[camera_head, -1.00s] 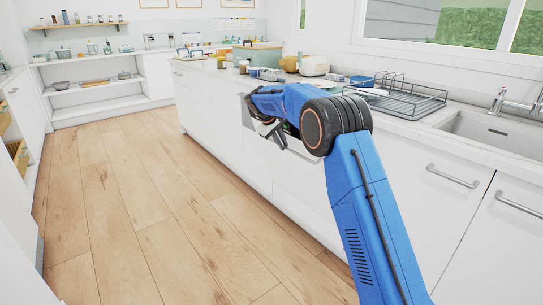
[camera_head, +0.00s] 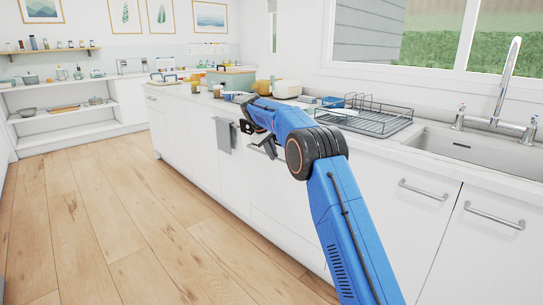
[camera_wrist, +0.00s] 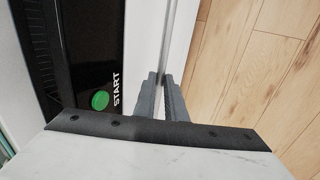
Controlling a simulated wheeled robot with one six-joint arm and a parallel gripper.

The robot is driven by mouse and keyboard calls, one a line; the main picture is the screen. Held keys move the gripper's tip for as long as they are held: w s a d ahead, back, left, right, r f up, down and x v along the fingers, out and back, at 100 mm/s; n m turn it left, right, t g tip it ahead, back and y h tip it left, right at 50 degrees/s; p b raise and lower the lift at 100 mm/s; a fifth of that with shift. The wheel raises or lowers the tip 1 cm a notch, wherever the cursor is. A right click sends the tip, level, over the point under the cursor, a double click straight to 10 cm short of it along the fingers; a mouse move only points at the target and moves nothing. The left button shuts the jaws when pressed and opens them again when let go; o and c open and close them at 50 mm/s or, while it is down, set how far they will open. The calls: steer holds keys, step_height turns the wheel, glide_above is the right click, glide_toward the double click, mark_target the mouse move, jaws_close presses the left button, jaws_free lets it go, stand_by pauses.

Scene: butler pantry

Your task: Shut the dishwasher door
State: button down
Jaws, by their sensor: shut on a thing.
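The dishwasher front stands in the white cabinet row, largely hidden behind my blue arm in the head view. In the wrist view its black control panel (camera_wrist: 85,60) shows a green button (camera_wrist: 100,100) marked START. A pale bar (camera_wrist: 168,45), apparently the door handle, runs beside the panel with wood floor beyond it. My gripper (camera_wrist: 165,92) is shut on this bar, with one dark finger on each side. The door looks close to upright, but I cannot tell how wide any gap is.
A grey towel (camera_head: 224,134) hangs on the cabinet front left of the arm. A dish rack (camera_head: 370,118) and sink (camera_head: 460,145) are on the counter to the right. The wood floor (camera_head: 110,220) on the left is clear.

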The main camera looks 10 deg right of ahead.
steer(key=c, duration=1.8)
jaws_free()
steer(key=v, duration=1.7)
steer(key=shift+a+r, duration=0.1)
steer(key=shift+r, duration=0.05)
